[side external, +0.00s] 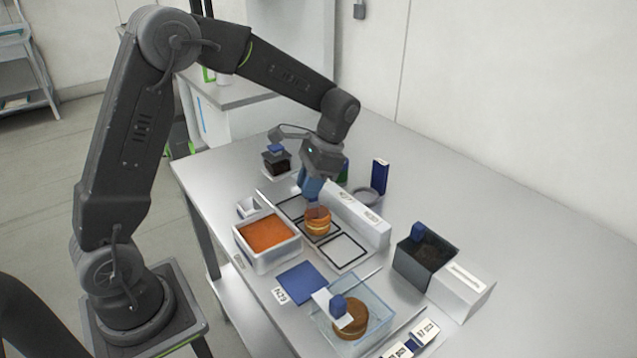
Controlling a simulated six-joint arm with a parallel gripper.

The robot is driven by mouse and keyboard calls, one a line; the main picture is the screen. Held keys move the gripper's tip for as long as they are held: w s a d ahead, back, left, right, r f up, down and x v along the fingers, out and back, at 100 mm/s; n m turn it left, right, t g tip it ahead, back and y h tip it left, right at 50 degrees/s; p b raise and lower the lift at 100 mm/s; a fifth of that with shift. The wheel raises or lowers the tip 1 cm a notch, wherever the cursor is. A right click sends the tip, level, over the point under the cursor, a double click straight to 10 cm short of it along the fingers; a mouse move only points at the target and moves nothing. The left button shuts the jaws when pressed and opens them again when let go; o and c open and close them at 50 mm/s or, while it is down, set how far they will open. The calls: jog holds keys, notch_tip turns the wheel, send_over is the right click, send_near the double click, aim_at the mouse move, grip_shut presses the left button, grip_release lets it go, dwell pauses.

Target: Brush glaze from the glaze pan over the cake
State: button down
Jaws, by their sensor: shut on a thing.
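My gripper (316,172) is above the middle of the table, shut on the blue handle of a brush (311,188). The brush points down, and its lower end is at or just above the top of the cake (318,226); I cannot tell whether they touch. The cake is a small round, golden-orange with a paler band, standing in one of the dark-outlined frames on a white board. The glaze pan (297,249) is a white rectangular pan filled with orange glaze, to the left of the cake.
A long white block (358,219) stands right behind the cake. A clear tray (374,294) with a brown round is in front, beside a blue mat (302,283). A dark bin (412,263) and a white box (462,290) stand right. A blue upright box (379,176) stands behind.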

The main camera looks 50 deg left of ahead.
notch_tip(320, 180, up, 8)
jog(key=shift+s+a, duration=0.2)
jog(key=shift+s, duration=0.15)
dwell(0.4)
jog(key=shift+r, duration=0.1)
dwell(0.4)
